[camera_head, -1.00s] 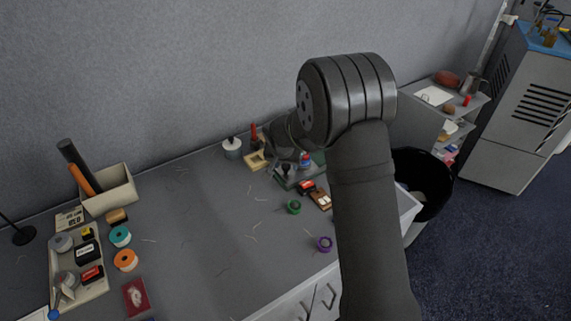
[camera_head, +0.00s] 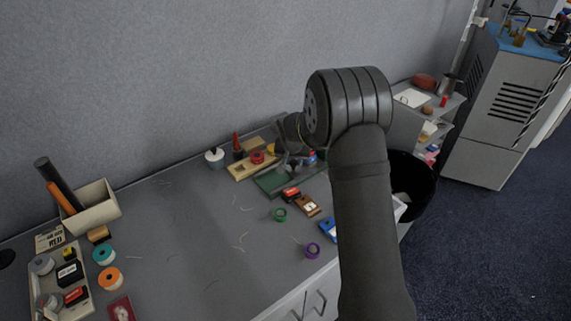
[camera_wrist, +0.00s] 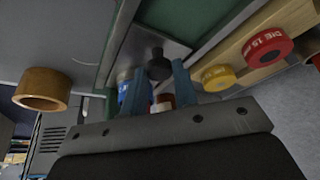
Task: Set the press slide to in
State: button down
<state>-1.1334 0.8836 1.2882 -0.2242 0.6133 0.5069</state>
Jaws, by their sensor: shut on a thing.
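The press is a green base (camera_head: 275,181) near the back wall in the head view. In the wrist view its green body (camera_wrist: 186,14) fills the top, with a grey metal slide plate (camera_wrist: 118,60) along it. A black knob (camera_wrist: 159,66) stands on the plate. My gripper (camera_wrist: 160,75) has its two blue fingers on either side of this knob and is shut on it. In the head view the gripper (camera_head: 298,155) is over the right part of the press, and my wrist hides the knob and much of the slide.
A wooden rack (camera_head: 240,172) with a red die (camera_head: 257,158) stands left of the press. The wrist view also shows a yellow die (camera_wrist: 217,77) close to the fingers and a tan ring (camera_wrist: 42,90). Small coloured items lie in front. The table's middle is mostly clear.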

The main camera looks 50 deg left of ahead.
jog(key=shift+w+r, duration=0.1)
jog(key=shift+w, duration=0.15)
jog(key=c, duration=1.1)
grip_release()
jog(key=shift+w, duration=0.1)
jog(key=shift+c, duration=0.2)
jog(key=shift+s+d+r, duration=0.1)
jog(key=shift+s+r, duration=0.15)
jog(key=shift+r, duration=0.15)
jog(key=v, duration=1.6)
jog(key=shift+r, duration=0.2)
